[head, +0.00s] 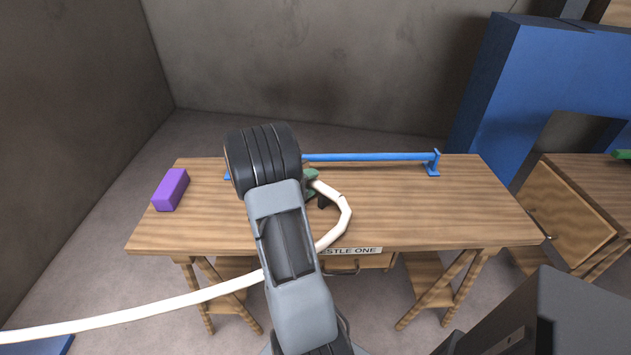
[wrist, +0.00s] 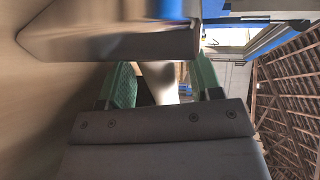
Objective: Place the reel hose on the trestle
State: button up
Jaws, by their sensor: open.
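The reel hose (head: 130,317) is a white tube. The table's front label partly reads "ESTLE ONE". In the wrist view my gripper (wrist: 165,80) has two green fingers standing apart, with a pale, blurred part of the hose (wrist: 160,85) between them. Whether the fingers touch it cannot be told. My arm hides much of the gripper in the head view.
A blue rail (head: 375,157) on small feet stands along the table's back edge. A purple block (head: 171,189) lies at the left end. The table's right half is largely clear. A blue structure (head: 530,75) and another wooden table (head: 590,190) stand at right.

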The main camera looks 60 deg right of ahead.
jog(key=v, duration=0.9)
jog(key=shift+w+a, duration=0.1)
jog(key=shift+a, duration=0.05)
jog(key=shift+w+a+r, duration=0.1)
jog(key=w+a+r+n+t+y, duration=0.2)
jog(key=w+a+r+n+t, duration=0.1)
jog(key=w+n+t, duration=0.4)
jog(key=w+a+r+n+t+y, duration=0.25)
jog(key=a+n+t+y, duration=0.2)
jog(key=a+n, duration=0.3)
jog(key=w+a+r+n+t+y, duration=0.1)
jog(key=w+a+n+t+y, duration=0.3)
jog(key=a+n, duration=0.4)
jog(key=s+a+n+g+y, duration=0.3)
jog(key=s+a+n+y, duration=0.2)
jog(key=a+n, duration=0.3)
jog(key=s+a+f+n+g, duration=0.1)
jog(key=s+a+n+g, duration=0.2)
jog(key=s, duration=1.1)
jog(key=n+g, duration=0.2)
jog(key=n, duration=0.3)
jog(key=shift+f+g, duration=0.3)
jog(key=shift+g, duration=0.05)
